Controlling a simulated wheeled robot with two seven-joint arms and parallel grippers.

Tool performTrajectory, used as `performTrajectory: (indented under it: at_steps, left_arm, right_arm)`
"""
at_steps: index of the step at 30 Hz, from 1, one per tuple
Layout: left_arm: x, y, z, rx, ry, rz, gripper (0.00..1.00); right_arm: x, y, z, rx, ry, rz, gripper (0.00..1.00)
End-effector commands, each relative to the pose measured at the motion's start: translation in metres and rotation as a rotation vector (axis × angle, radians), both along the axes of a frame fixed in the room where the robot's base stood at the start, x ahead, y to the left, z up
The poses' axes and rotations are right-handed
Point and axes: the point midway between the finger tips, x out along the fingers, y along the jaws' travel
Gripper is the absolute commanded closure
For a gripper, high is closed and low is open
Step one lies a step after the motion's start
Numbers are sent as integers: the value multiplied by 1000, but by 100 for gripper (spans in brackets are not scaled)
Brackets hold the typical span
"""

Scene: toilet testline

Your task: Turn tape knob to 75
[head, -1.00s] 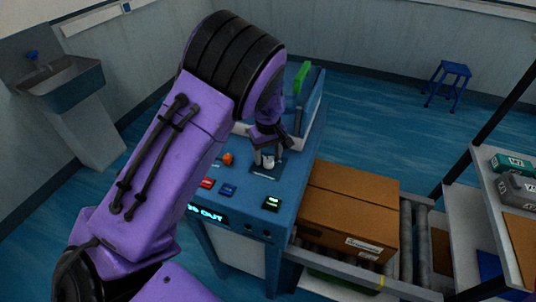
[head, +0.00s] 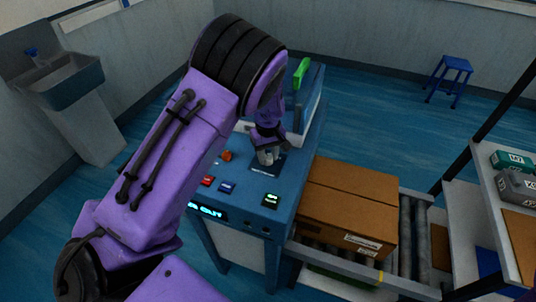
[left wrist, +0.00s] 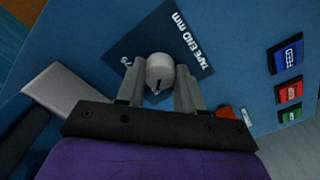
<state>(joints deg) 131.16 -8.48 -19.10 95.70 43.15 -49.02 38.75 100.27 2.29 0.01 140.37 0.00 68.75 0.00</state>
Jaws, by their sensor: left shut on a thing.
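The tape knob (left wrist: 160,72) is a small light-grey knob with a dark pointer line. It sits on a dark plate (left wrist: 120,50) lettered "TAPE END mm", with a partly hidden number near the plate's left corner. My left gripper (left wrist: 160,92) has its two grey fingers on either side of the knob and is shut on it. In the head view my left gripper (head: 268,155) reaches down onto the blue console (head: 240,205), and the knob is mostly hidden between the fingers. My right gripper is not in view.
A cardboard box (head: 348,209) stands on the roller conveyor (head: 411,235) to the right. A lit display (head: 207,211) is on the console's front.

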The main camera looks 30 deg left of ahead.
Motion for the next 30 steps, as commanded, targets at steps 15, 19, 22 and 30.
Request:
performTrajectory:
  at_steps: [15,19,22,30]
  left_arm:
    - [0,0,-1,-2,0,-395,94]
    - [-1,0,-1,-2,1,-520,94]
    - [-1,0,-1,-1,1,-615,94]
    - [-1,0,-1,-1,2,-872,94]
  right_arm:
    - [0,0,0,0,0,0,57]
    - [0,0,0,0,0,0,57]
    - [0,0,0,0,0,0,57]
    - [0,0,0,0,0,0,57]
